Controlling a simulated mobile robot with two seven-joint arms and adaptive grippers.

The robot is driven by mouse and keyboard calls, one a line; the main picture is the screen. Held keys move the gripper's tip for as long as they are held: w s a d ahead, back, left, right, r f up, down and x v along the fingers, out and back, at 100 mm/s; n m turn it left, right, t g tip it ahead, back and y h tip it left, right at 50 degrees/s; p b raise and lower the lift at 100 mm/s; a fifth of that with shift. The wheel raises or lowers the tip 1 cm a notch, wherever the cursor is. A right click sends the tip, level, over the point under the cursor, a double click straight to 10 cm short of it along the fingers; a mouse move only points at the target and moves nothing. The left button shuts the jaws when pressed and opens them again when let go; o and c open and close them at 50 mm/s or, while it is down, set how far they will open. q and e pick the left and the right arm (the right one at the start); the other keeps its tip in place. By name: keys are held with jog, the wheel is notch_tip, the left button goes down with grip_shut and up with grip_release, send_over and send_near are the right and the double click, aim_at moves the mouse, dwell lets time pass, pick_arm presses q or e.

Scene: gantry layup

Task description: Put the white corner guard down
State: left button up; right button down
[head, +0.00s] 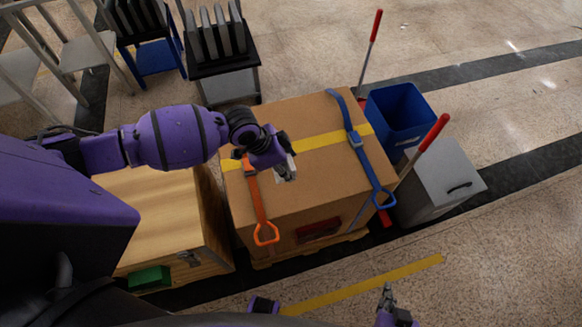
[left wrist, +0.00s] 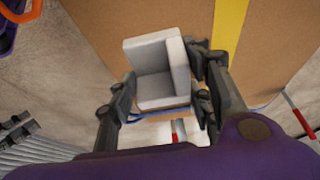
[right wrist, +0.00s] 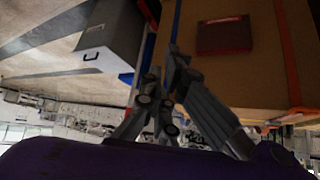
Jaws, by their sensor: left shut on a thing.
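The white corner guard (left wrist: 160,78) is an L-shaped piece between the fingers of my left gripper (left wrist: 165,95) in the left wrist view. My left gripper (head: 284,172) is shut on it, over the left part of the big carton (head: 300,120) in the head view. There the guard is mostly hidden by the gripper, and I cannot tell whether it touches the carton. My right gripper (head: 387,298) is low in front of the carton, apart from it. Its fingertips (right wrist: 165,82) look together and empty in the right wrist view.
An orange strap (head: 257,200) and a blue strap (head: 361,150) hang over the carton, with yellow tape (head: 325,140) across its top. A wooden crate (head: 165,215) stands left. A blue bin (head: 400,112) and grey box (head: 440,180) stand right, near red-handled poles (head: 371,40).

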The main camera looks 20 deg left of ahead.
aim_at(286, 166)
pick_arm(q)
jog(key=w+f, duration=0.1)
jog(key=w+d+f, duration=0.1)
jog(key=shift+w+f, duration=0.1)
jog(key=shift+f, duration=0.3)
jog(key=shift+f+b, duration=0.3)
jog(key=shift+f, duration=1.15)
jog(key=shift+f, duration=0.2)
jog(key=o, duration=0.8)
jog(key=shift+o, duration=0.2)
jog(key=shift+r, duration=0.1)
jog(key=shift+a+r, duration=0.1)
jog(key=shift+r, duration=0.2)
jog(key=p+v, duration=0.1)
jog(key=v, duration=1)
jog(key=shift+r, duration=0.3)
